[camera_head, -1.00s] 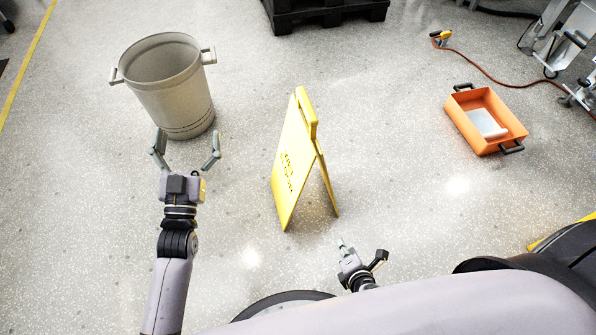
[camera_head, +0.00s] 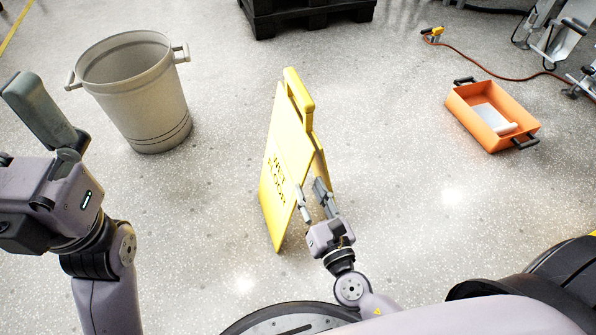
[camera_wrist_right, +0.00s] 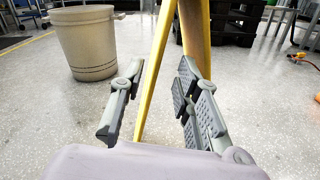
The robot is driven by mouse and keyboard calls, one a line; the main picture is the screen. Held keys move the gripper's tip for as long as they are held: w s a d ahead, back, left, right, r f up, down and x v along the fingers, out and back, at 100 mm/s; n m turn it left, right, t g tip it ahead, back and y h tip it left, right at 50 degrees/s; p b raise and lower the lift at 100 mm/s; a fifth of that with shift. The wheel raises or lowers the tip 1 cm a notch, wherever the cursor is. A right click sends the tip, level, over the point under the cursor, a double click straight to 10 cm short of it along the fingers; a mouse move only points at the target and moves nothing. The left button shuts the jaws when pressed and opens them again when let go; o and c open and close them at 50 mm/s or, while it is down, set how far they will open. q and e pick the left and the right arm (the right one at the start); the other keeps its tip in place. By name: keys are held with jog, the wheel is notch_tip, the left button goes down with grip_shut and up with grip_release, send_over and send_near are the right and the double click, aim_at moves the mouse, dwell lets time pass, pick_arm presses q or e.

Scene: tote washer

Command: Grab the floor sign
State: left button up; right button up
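The yellow floor sign (camera_head: 287,160) stands upright and spread like an A on the floor in the middle of the head view. Its handle (camera_head: 299,98) is at the top. My right gripper (camera_head: 314,196) is low by the sign's right edge, fingers pointing at it. In the right wrist view its fingers (camera_wrist_right: 158,100) are apart, with the sign's yellow legs (camera_wrist_right: 160,65) ahead, seen between them. Whether they touch the sign is unclear. My left gripper (camera_head: 45,125) is raised close to the camera at the left; one finger shows, and its opening is hard to judge.
A beige bin (camera_head: 140,95) with two handles stands at the back left. An orange tote (camera_head: 465,108) holding a white item lies at the right. A black pallet (camera_head: 300,14) is at the far back. Floor around the sign is clear.

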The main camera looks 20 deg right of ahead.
aim_at(293, 157)
jog(key=w, duration=1.1)
jog(key=shift+a, duration=0.35)
grip_shut()
dwell(0.5)
jog(key=shift+r, duration=0.1)
